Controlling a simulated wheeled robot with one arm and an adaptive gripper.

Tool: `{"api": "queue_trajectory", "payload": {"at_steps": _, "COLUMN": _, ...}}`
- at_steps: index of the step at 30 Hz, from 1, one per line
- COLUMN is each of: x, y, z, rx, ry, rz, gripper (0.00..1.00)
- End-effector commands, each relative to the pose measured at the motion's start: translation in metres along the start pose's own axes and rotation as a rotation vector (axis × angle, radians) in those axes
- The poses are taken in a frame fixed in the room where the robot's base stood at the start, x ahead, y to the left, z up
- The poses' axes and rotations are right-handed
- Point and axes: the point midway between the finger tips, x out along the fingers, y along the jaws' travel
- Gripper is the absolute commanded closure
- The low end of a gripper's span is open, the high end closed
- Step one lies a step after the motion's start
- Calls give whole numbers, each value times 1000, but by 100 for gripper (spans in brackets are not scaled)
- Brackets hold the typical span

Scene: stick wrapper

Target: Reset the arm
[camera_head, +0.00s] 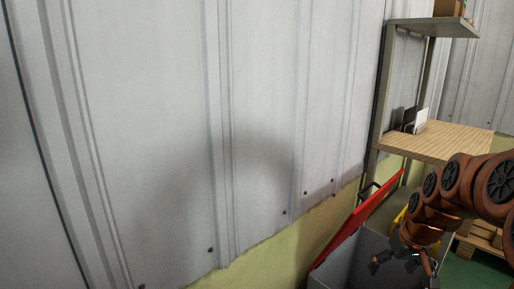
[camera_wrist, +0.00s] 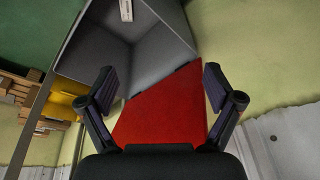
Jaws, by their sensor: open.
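My arm reaches in from the right edge of the head view. My gripper (camera_head: 404,270) hangs at its end, over or in front of a grey bin (camera_head: 345,258) with a raised red lid (camera_head: 357,222). In the wrist view my gripper (camera_wrist: 159,75) has its two fingers spread wide, with nothing held between them. The red lid (camera_wrist: 165,110) shows behind the gap, and the grey bin (camera_wrist: 150,55) lies beyond it. A small white piece (camera_wrist: 126,10) shows inside the bin. I cannot tell how far the gripper is from the bin.
A shelf rack with a wooden board (camera_head: 440,140) stands behind the arm, with a small white item (camera_head: 420,117) on it. A corrugated grey wall (camera_head: 200,120) fills the left. A yellow container (camera_wrist: 66,108) and stacked wood (camera_wrist: 22,90) are beside the bin.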

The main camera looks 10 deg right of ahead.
Motion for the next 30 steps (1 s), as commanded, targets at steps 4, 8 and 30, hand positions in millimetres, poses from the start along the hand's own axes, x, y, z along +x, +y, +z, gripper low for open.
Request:
{"api": "queue_trajectory", "payload": {"at_steps": 4, "x": -52, "y": -47, "z": 7, "rx": -34, "ry": -50, "rz": -16, "gripper": 9}}
{"api": "queue_trajectory", "payload": {"at_steps": 8, "x": -87, "y": -80, "z": 20, "rx": -55, "ry": -92, "rz": -25, "gripper": 9}}
{"api": "queue_trajectory", "payload": {"at_steps": 30, "x": -276, "y": -194, "z": 135, "rx": -119, "ry": -345, "rz": 12, "gripper": 9}}
